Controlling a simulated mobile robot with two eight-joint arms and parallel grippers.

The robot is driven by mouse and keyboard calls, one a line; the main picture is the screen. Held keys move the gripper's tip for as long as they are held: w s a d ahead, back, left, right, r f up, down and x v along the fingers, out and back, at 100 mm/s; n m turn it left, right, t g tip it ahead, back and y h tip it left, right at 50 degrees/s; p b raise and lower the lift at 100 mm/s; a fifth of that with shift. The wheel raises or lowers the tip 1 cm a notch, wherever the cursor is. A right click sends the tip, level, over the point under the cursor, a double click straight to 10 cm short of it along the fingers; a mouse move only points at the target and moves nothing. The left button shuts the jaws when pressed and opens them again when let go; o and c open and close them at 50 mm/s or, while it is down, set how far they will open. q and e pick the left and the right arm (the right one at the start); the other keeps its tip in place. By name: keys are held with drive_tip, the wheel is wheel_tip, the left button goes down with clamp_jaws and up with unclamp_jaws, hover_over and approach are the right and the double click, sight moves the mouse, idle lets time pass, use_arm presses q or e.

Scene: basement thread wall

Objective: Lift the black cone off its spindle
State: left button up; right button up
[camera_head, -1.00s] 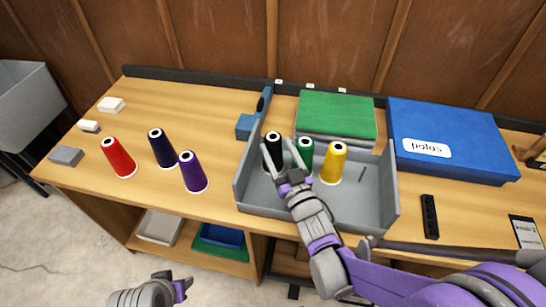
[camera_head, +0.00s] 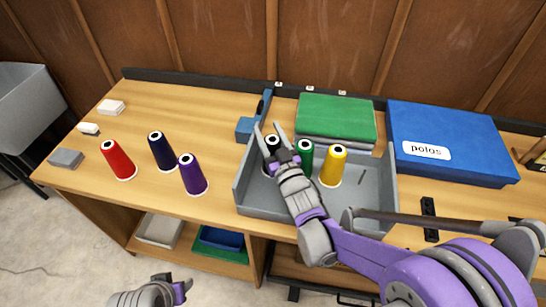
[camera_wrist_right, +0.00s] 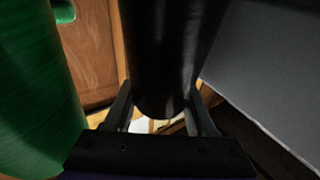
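The black cone (camera_head: 272,141) stands at the left of the row in the grey tray (camera_head: 385,200); its lower part is hidden behind my right gripper. My right gripper (camera_head: 268,131) reaches over the tray from the front, its two fingers spread with the cone between them. In the right wrist view the black cone (camera_wrist_right: 170,50) fills the middle, with a finger close on each side; whether they touch it is unclear. The spindle under it is hidden. My left gripper (camera_head: 181,288) is low at the front, away from the cones; its fingers are unclear.
A green cone (camera_head: 305,158) stands close right of the black one, then a yellow cone (camera_head: 333,167). Red (camera_head: 118,160), navy (camera_head: 162,151) and purple (camera_head: 192,175) cones stand on the table left of the tray. Green folded cloth (camera_head: 336,117) and a blue box (camera_head: 450,140) lie behind.

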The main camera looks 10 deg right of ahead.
clamp_jaws()
drive_tip(key=shift+r, duration=0.1)
